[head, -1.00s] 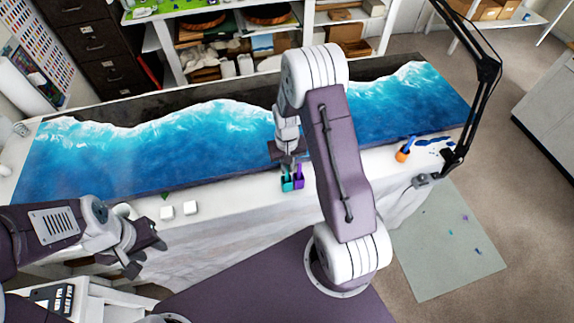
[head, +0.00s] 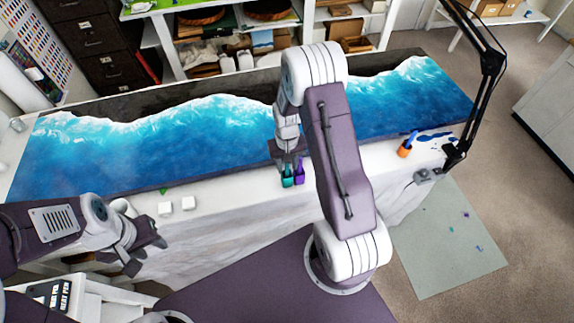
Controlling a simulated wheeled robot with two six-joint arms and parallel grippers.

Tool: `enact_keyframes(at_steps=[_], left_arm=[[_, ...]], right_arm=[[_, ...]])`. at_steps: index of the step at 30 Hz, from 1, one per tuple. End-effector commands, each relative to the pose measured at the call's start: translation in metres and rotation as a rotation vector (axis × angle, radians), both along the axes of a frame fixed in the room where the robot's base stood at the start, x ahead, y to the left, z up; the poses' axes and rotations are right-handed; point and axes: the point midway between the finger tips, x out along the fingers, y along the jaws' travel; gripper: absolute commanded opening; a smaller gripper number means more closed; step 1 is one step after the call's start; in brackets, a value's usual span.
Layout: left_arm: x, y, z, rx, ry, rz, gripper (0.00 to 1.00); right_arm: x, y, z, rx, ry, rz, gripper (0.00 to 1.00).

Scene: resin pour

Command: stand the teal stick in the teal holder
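The teal holder (head: 287,181) stands on the white front strip of the table, directly left of a purple holder (head: 299,177). My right gripper (head: 286,164) points down just above and behind the teal holder. Its fingers are small and partly hidden, so I cannot tell whether they are open or shut. A narrow teal piece shows at the top of the holder below the fingers; I cannot tell whether it is the teal stick or part of the holder. My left gripper (head: 148,246) is open and empty, in front of the table at the lower left.
An orange holder (head: 404,151) with a blue stick stands to the right, near blue smears and a dark lamp arm (head: 484,90). Two white blocks (head: 177,206) and a small green piece sit at the left front. A blue wave-patterned panel (head: 110,155) covers most of the table.

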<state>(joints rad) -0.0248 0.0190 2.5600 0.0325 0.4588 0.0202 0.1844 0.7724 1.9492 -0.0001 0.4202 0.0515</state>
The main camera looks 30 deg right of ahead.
Motion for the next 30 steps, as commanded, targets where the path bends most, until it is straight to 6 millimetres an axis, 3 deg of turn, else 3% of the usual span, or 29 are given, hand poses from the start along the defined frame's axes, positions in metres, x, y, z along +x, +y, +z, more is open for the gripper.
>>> enact_keyframes(at_steps=[13, 30], left_arm=[[0.000, 0.000, -0.020, 0.000, 0.000, 0.000, 0.36], [0.000, 0.000, -0.020, 0.000, 0.000, 0.000, 0.36]], right_arm=[[0.001, 0.000, 0.081, -0.001, -0.004, 0.000, 0.36], [0.000, 0.000, 0.088, 0.000, -0.001, 0.000, 0.36]])
